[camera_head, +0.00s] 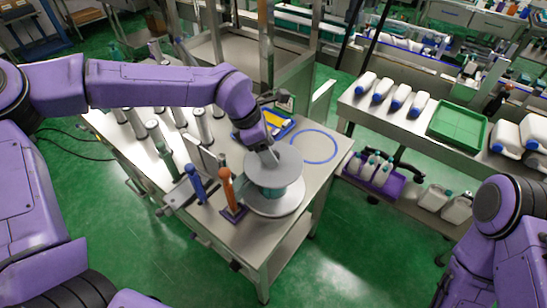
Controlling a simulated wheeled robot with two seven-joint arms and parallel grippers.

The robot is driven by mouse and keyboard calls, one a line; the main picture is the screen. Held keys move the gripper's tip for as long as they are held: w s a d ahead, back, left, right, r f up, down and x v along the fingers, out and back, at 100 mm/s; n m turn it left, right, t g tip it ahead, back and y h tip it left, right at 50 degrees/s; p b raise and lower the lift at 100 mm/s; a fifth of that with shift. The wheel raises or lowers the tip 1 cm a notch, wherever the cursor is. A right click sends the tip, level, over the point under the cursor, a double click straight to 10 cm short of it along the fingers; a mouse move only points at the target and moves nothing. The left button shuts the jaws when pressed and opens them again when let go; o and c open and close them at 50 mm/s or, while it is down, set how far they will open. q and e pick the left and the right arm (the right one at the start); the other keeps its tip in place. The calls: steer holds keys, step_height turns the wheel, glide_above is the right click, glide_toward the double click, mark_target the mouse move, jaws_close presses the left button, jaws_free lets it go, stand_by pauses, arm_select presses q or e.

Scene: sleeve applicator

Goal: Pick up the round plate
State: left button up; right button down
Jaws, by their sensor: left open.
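The round plate (287,168) is a grey disc near the front right of the steel table. It lies on top of a teal spool-like core, with a second grey disc (277,207) below it. My left gripper (270,158) reaches in from the left and points down at the upper left edge of the round plate. Its fingers are small here, and I cannot tell whether they touch the plate. My right arm shows at the lower right, but its gripper is outside the picture.
A blue-handled tool (195,182) and an orange-handled one (227,188) stand left of the plate. Several metal cylinders stand farther left on the table. A blue ring (314,146) lies flat to the right. A shelf with a green tray (457,125) stands at the right.

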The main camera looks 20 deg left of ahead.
arm_select(q)
steer(key=shift+x, duration=0.85)
steer(key=shift+s+r, duration=0.2)
steer(key=shift+w, duration=0.1)
jaws_close()
